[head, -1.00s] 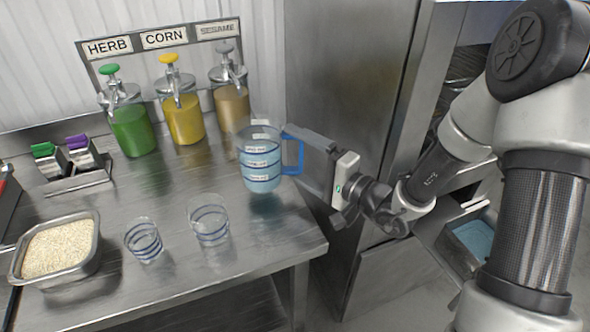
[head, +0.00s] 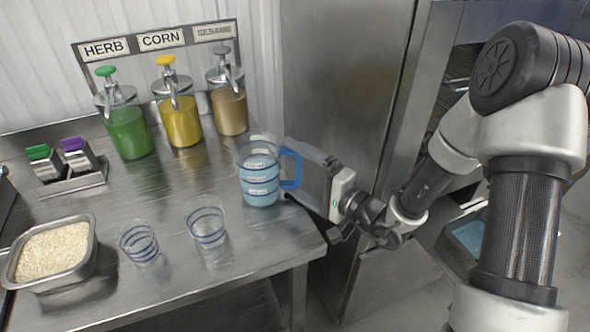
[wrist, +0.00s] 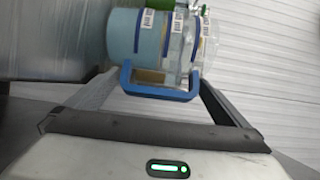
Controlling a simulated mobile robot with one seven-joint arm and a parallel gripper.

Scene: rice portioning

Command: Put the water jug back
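The water jug (head: 262,185) is clear, with blue-tinted water, white labels and a blue handle. It is upright over the right end of the steel counter, its base at or very close to the surface. My gripper (head: 290,172) reaches in from the right, with one finger above and one below the handle. In the wrist view the jug (wrist: 153,30) lies sideways in the picture. The gripper's fingertips (wrist: 160,78) meet both ends of the blue handle, closed on it. Any small gap there is too fine to see.
Two clear cups with blue bands, left (head: 139,243) and right (head: 207,226), stand left of the jug. A rice tray (head: 88,262) is farther left. Herb (head: 130,133), corn (head: 182,122) and sesame (head: 230,112) dispensers stand behind. A steel cabinet (head: 335,75) rises at right.

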